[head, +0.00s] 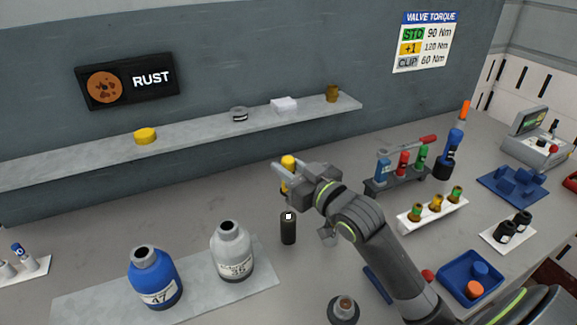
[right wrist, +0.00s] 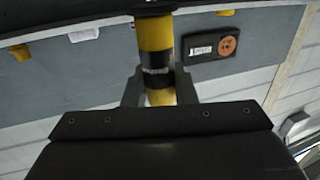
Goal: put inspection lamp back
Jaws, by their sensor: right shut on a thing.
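My right gripper (head: 288,178) is shut on a yellow and black rod-like thing, which I take to be the inspection lamp (head: 288,161). In the head view its yellow end shows above the fingers, and the gripper hides part of it. In the right wrist view the yellow and black banded lamp (right wrist: 155,38) stands between the two fingers (right wrist: 158,88), with a wide dark part at the top edge. A black upright cylinder with a small white square on top (head: 288,231) is below the gripper in the head view. My left gripper is not in view.
A blue bottle (head: 153,283) and a grey bottle (head: 231,256) stand on a pale mat at front left. A rack of coloured tools (head: 397,178), a white vial tray (head: 432,214) and a blue tray (head: 470,270) are at right. A wall shelf (head: 200,122) runs behind.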

